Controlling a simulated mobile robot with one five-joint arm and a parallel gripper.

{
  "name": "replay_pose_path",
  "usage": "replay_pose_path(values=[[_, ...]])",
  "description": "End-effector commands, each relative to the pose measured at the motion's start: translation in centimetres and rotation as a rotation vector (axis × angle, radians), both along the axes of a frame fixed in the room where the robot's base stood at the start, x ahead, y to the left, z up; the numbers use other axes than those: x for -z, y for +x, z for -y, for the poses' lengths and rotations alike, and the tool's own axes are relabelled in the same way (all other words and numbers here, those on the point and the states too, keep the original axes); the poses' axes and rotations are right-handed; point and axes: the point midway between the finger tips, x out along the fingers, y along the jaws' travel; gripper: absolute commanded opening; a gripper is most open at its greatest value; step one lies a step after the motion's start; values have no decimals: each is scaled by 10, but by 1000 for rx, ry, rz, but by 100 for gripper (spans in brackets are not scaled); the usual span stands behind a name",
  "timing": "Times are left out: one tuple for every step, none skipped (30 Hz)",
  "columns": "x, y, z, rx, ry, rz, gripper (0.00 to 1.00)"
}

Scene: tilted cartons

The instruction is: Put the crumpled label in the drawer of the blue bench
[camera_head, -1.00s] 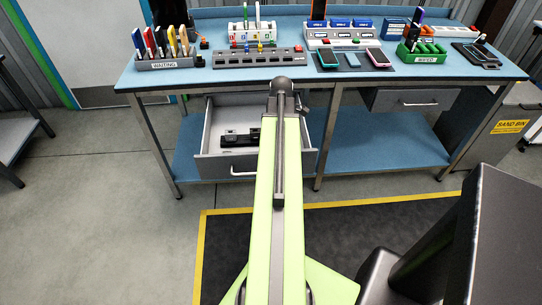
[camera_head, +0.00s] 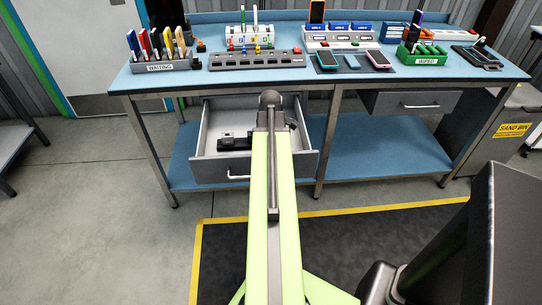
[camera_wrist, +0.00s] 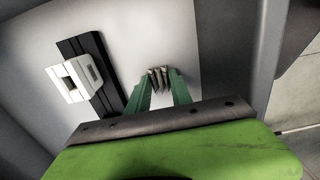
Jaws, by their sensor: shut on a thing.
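The blue bench (camera_head: 330,160) stands ahead. Its left drawer (camera_head: 205,170) is pulled open, with a pale inside floor. In the wrist view, my gripper (camera_wrist: 162,74) has its green fingers shut on the crumpled label (camera_wrist: 159,82), a small greyish folded piece. Label and fingertips are over the drawer's pale floor (camera_wrist: 215,60). I cannot tell whether the label touches it. In the head view my own arm hides the gripper and label.
A black bar (camera_wrist: 72,50) with a white block (camera_wrist: 78,80) lies in the drawer, left of my fingers. The drawer walls are close around. Racks and phones (camera_head: 380,60) stand on the bench top. The right drawer (camera_head: 415,102) is shut.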

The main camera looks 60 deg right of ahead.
Motion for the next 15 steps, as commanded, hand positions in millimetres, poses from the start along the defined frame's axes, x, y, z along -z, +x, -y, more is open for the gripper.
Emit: replay_pose_path(values=[[1, 0, 0, 0, 0, 0, 29], [1, 0, 0, 0, 0, 0, 33], [1, 0, 0, 0, 0, 0, 38], [1, 0, 0, 0, 0, 0, 42], [1, 0, 0, 0, 0, 0, 46], [1, 0, 0, 1, 0, 0, 48], [1, 0, 0, 1, 0, 0, 48], [1, 0, 0, 1, 0, 0, 48], [1, 0, 0, 1, 0, 0, 48], [1, 0, 0, 1, 0, 0, 48], [1, 0, 0, 1, 0, 0, 48], [1, 0, 0, 1, 0, 0, 48], [1, 0, 0, 1, 0, 0, 48], [0, 0, 0, 1, 0, 0, 48], [-1, 0, 0, 1, 0, 0, 48]])
